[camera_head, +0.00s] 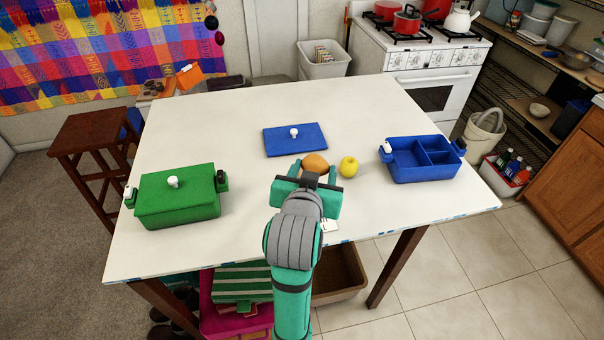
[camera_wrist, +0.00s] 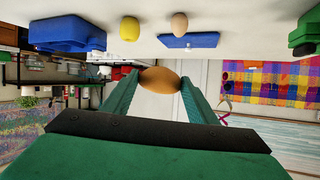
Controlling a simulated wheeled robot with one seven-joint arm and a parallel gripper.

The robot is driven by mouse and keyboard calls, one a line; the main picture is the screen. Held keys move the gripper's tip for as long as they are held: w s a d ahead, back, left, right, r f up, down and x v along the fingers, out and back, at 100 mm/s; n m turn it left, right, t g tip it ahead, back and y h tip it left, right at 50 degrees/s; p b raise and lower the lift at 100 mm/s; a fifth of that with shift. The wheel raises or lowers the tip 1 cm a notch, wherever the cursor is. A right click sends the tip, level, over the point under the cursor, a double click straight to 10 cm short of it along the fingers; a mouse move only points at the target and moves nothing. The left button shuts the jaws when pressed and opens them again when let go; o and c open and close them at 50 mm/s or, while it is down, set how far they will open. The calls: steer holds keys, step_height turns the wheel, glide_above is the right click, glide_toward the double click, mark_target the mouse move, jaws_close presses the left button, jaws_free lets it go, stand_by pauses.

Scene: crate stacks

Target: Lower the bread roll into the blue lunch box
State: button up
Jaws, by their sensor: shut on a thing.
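The tan bread roll (camera_head: 315,162) is between the fingertips of my gripper (camera_head: 307,170), over the middle of the white table. In the wrist view the bread roll (camera_wrist: 160,80) is pinched between both green fingers. My gripper (camera_wrist: 160,82) is shut on it and holds it above the tabletop. The blue lunch box (camera_head: 424,177) stands open at the right of the table, well to the right of my gripper. Its divided compartments look empty. It shows upside down in the wrist view (camera_wrist: 68,36).
A yellow apple (camera_head: 348,167) stands just right of my gripper. A brown egg-like thing (camera_wrist: 180,25) shows near it in the wrist view. A blue lid (camera_head: 294,142) lies behind. A closed green box (camera_head: 178,202) stands at left. The tabletop between apple and lunch box is clear.

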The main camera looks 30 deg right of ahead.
steer(key=s+d+f, duration=0.2)
steer(key=d, duration=2.9)
steer(key=shift+d, duration=0.25)
steer(key=shift+w+d, duration=0.5)
steer(key=shift+w, duration=0.25)
steer(key=shift+s+d+f, duration=0.1)
